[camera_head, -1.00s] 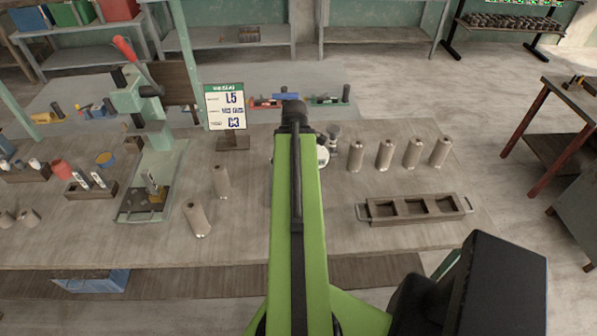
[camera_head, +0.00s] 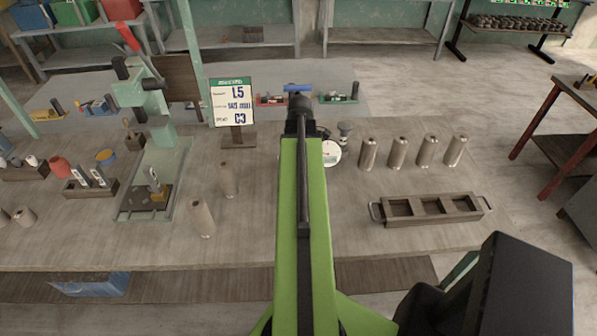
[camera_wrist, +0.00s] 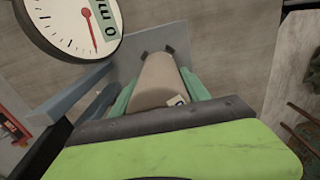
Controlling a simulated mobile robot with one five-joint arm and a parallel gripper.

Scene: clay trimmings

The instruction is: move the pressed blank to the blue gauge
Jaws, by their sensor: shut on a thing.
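My gripper (camera_wrist: 157,52) is shut on a tan clay cylinder, the pressed blank (camera_wrist: 162,85), which carries a small pale label near its lower end. In the head view the gripper and blank are hidden behind my green arm. A blue gauge (camera_head: 298,88) stands on the far table just beyond the arm's end, between a red one and a green one. A blue-grey bar (camera_wrist: 75,92) runs close beside the gripper in the wrist view; I cannot tell whether the blank touches it.
A white dial (camera_head: 331,153) stands right of my arm, with several cylinders (camera_head: 397,152) and an empty wooden tray (camera_head: 432,223) farther right. Left are a sign (camera_head: 231,102), two loose cylinders (camera_head: 202,218) and a green press (camera_head: 150,100). Bare table lies between.

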